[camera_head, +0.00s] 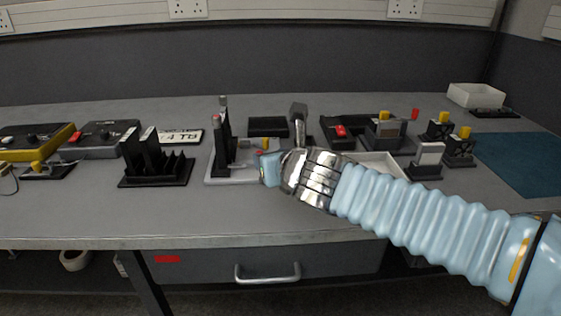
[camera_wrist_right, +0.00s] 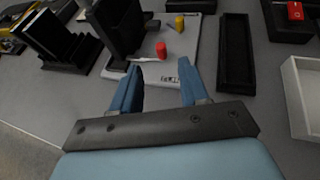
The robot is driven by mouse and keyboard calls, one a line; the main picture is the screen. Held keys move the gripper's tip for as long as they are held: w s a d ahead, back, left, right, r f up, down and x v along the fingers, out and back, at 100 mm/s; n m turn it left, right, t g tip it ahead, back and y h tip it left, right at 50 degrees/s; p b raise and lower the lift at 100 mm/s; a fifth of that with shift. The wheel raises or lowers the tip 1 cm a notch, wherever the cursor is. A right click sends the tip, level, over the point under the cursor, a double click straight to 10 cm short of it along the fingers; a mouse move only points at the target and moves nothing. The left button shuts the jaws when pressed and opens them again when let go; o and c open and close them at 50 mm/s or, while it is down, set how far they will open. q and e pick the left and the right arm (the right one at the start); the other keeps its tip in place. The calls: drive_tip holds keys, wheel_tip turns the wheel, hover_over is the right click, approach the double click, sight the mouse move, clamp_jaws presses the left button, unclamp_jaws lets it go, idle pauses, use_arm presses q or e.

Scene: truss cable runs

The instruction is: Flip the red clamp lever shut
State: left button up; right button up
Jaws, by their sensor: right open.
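I cannot tell which red part is the clamp lever. My right gripper (camera_wrist_right: 158,84) is open and empty, its blue fingers over the plate's near edge, with the red knob just beyond and between the fingertips. My left gripper is out of view.
A black slotted rack (camera_head: 157,175) stands left of the plate. A narrow black tray (camera_wrist_right: 236,60) and a white tray (camera_wrist_right: 302,90) lie right of it. Several black fixtures with yellow knobs stand farther right. The bench's front strip is clear.

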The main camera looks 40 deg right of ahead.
drive_tip(key=shift+v, duration=2.2)
